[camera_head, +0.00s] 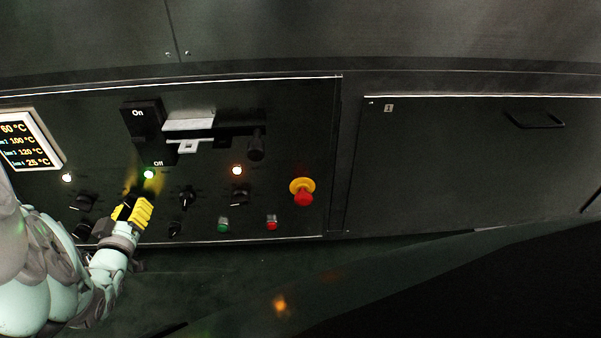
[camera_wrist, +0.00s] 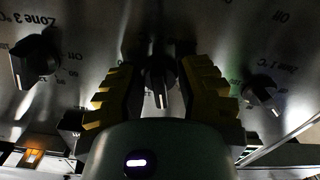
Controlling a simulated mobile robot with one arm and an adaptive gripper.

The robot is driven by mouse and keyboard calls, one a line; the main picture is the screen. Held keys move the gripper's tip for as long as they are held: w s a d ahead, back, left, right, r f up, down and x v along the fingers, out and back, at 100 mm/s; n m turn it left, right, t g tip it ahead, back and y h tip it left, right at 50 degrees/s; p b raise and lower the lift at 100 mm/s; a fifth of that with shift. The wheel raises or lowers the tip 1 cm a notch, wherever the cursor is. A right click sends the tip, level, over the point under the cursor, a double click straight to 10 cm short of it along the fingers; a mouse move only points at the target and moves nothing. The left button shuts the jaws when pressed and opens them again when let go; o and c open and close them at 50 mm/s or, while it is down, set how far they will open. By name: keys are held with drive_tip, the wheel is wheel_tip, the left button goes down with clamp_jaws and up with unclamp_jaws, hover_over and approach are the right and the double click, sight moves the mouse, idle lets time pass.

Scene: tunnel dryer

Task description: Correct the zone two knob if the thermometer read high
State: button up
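The display (camera_head: 30,142) at the panel's left edge shows several lines of temperatures: 60, 100, 120 and 25 °C from top to bottom. Its line labels are too small to read surely. In the wrist view, a black knob (camera_wrist: 158,78) sits between the Zone 3 knob (camera_wrist: 34,60) on the left and the Zone 1 knob (camera_wrist: 262,92) on the right; its own label is hidden. My gripper (camera_wrist: 160,85) has its yellow-and-black fingers apart, one on each side of this middle knob, with a gap visible. In the head view, my gripper (camera_head: 133,210) covers that knob.
The panel holds a large On/Off switch (camera_head: 146,120), a yellow-and-red emergency button (camera_head: 302,191), a green button (camera_head: 223,225), a red button (camera_head: 271,222) and other knobs (camera_head: 187,197). A closed door with a handle (camera_head: 534,120) is at right.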

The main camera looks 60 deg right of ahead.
drive_tip(key=shift+o, duration=0.7)
drive_tip(key=shift+w+d+r, duration=0.15)
drive_tip(key=shift+w+d, duration=0.05)
drive_tip(key=shift+d, duration=0.05)
drive_tip(key=v, duration=1.2)
